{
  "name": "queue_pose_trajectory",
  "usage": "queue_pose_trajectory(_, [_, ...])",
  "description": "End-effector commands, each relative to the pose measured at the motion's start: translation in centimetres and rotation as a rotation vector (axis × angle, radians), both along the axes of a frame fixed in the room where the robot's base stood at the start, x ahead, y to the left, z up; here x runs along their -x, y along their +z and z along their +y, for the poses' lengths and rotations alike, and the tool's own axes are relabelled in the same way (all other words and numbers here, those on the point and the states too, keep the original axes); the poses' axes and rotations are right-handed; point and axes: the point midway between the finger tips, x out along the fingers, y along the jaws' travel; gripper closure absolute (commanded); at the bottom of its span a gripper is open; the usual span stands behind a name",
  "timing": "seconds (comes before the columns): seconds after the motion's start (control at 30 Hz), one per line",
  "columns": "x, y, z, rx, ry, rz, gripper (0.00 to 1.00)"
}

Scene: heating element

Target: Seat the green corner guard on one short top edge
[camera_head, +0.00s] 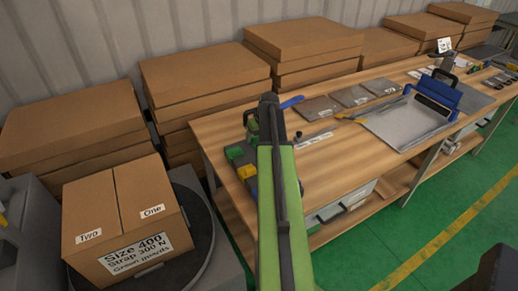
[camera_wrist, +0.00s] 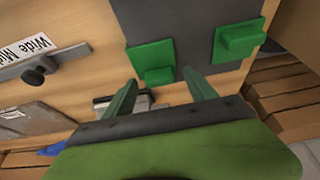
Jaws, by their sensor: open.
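Two green corner guards lie on a dark grey mat (camera_wrist: 193,45) in the wrist view. One green guard (camera_wrist: 152,62) is just beyond my open, empty gripper (camera_wrist: 160,90). The other green guard (camera_wrist: 238,42) is farther right. In the head view a green guard (camera_head: 235,153) shows on the bench's near left end. My gripper's fingers are largely hidden there behind my arm. The cardboard carton (camera_head: 118,205) stands at lower left, with its top flaps labelled "One" and "Two". No guard shows on its visible top edges.
The carton stands on a dark round turntable (camera_head: 205,235). The wooden bench (camera_head: 335,150) holds grey plates (camera_head: 350,97) and a blue-handled machine (camera_head: 435,95). Stacked flat cartons (camera_head: 205,70) line the wall. A drawer unit (camera_head: 340,203) is under the bench.

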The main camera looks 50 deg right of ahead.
Motion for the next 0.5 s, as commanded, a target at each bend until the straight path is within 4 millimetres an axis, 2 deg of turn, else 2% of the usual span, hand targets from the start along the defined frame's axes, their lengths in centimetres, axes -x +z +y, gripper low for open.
queue_pose_trajectory(0.03, [-0.14,-0.48,-0.05,0.000,0.000,0.000,0.35])
queue_pose_trajectory(0.2, [-0.11,-0.13,0.01,0.000,0.000,0.000,0.35])
queue_pose_trajectory(0.5, [-0.14,-0.12,0.05,-0.001,0.001,0.000,0.74])
